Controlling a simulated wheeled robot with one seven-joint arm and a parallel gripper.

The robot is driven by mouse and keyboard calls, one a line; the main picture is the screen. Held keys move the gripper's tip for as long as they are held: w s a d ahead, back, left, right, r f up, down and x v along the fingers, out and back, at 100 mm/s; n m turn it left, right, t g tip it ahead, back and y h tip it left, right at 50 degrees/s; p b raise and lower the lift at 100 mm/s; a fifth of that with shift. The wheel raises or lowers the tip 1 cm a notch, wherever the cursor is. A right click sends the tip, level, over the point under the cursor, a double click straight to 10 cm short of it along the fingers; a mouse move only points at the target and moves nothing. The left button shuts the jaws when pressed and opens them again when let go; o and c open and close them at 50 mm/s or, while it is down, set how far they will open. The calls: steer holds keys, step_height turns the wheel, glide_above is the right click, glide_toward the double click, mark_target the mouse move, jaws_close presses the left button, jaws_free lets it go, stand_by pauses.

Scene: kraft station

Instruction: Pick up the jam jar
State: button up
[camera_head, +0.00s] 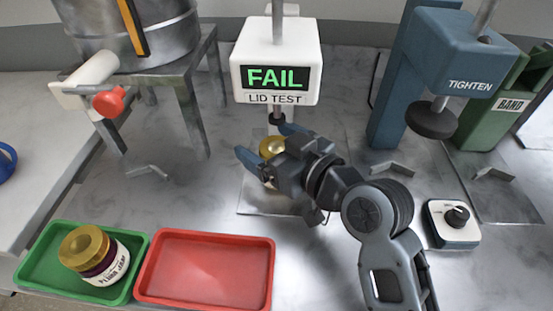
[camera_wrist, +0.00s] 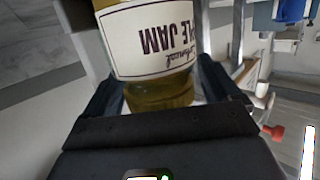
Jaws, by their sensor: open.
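A jam jar with a gold lid (camera_head: 270,147) stands under the lid tester (camera_head: 276,62), whose display reads FAIL. My gripper (camera_head: 263,141) reaches it from the front right, with one blue finger on each side of it. In the wrist view the jar (camera_wrist: 150,42) fills the space between the open fingers, its white label reading upside down and ending in "LE JAM", with yellowish contents. I cannot tell whether the fingers touch the glass. Another jar (camera_head: 95,255), dark with a gold lid and white label, is in the green tray at the front left; its label appears to read plum jam.
The green tray (camera_head: 33,262) and an empty red tray (camera_head: 205,270) lie at the front left. A blue tighten station (camera_head: 455,65) and a green band station (camera_head: 492,110) stand at the right. A dial box (camera_head: 452,223) sits right of my arm. A steel pot (camera_head: 135,35) stands back left.

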steer(key=shift+c, duration=0.3)
steer(key=c, duration=1.4)
steer(key=shift+r, duration=0.1)
steer(key=shift+r+p, duration=0.45)
steer(key=shift+r, duration=0.1)
step_height(320, 180, up, 3)
steer(key=shift+f+p, duration=0.1)
steer(key=shift+p, duration=1)
steer(key=f+v, duration=0.2)
steer(key=v, duration=0.8)
steer(key=f+b+v, duration=0.1)
steer(key=f+v, duration=0.1)
steer(key=v, duration=0.9)
steer(key=d+f+v, duration=0.1)
steer(key=f+v, duration=0.1)
steer(key=v, duration=0.8)
steer(key=shift+s+d+f, duration=0.1)
steer(key=shift+s+f, duration=0.05)
steer(key=shift+s, duration=0.45)
